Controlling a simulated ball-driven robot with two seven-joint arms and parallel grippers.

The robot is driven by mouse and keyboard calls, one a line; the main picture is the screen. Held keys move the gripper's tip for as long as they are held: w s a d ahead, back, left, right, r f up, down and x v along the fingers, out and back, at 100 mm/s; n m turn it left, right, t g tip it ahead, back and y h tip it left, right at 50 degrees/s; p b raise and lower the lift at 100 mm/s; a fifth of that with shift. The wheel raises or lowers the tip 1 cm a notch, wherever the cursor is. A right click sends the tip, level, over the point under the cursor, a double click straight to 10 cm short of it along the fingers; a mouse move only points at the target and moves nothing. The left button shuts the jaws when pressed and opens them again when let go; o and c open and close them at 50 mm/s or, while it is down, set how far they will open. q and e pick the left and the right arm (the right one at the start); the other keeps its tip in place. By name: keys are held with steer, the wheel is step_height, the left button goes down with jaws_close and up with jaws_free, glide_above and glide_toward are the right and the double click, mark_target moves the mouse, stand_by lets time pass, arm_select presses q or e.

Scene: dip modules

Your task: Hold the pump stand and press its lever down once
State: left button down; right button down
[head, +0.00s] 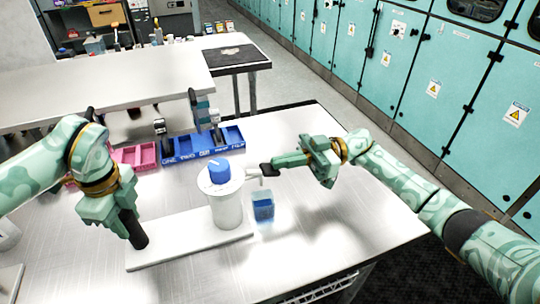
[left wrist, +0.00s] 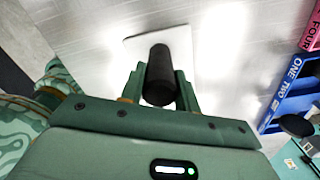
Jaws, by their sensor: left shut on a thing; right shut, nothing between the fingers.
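The pump stand has a flat white base plate (head: 180,243), a white cylinder (head: 227,207) with a blue cap (head: 219,172), and a black upright grip post (head: 137,238) at its left end. My left gripper (head: 128,216) is shut on this post; the left wrist view shows the post (left wrist: 159,75) between the fingers. A thin white arm (head: 253,172) juts from the cylinder's upper right; I cannot tell whether it is the lever or a spout. My right gripper (head: 267,169) is shut and empty, its tips close to this arm. A clear cup with blue liquid (head: 263,210) stands below them.
A blue bin row (head: 190,147) marked with number words and a pink bin (head: 136,155) stand behind the stand. Dark upright tools rise from the blue row. The tabletop (head: 350,225) is clear at right. A white table stands behind, and teal cabinets line the right.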

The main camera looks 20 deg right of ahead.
steer(key=shift+f, duration=0.15)
steer(key=d+r, duration=0.3)
steer(key=d, duration=0.8)
steer(key=shift+d+r, duration=0.15)
steer(key=shift+r, duration=0.1)
arm_select(q)
steer(key=c, duration=0.9)
jaws_free()
steer(key=shift+c, duration=0.2)
arm_select(e)
steer(key=shift+w, duration=0.1)
arm_select(q)
step_height(320, 180, up, 8)
steer(key=p, duration=0.6)
steer(key=shift+f, duration=0.25)
arm_select(e)
step_height(320, 180, up, 8)
steer(key=shift+s+f+n, duration=0.15)
steer(key=shift+s+n, duration=0.15)
steer(key=shift+s, duration=0.1)
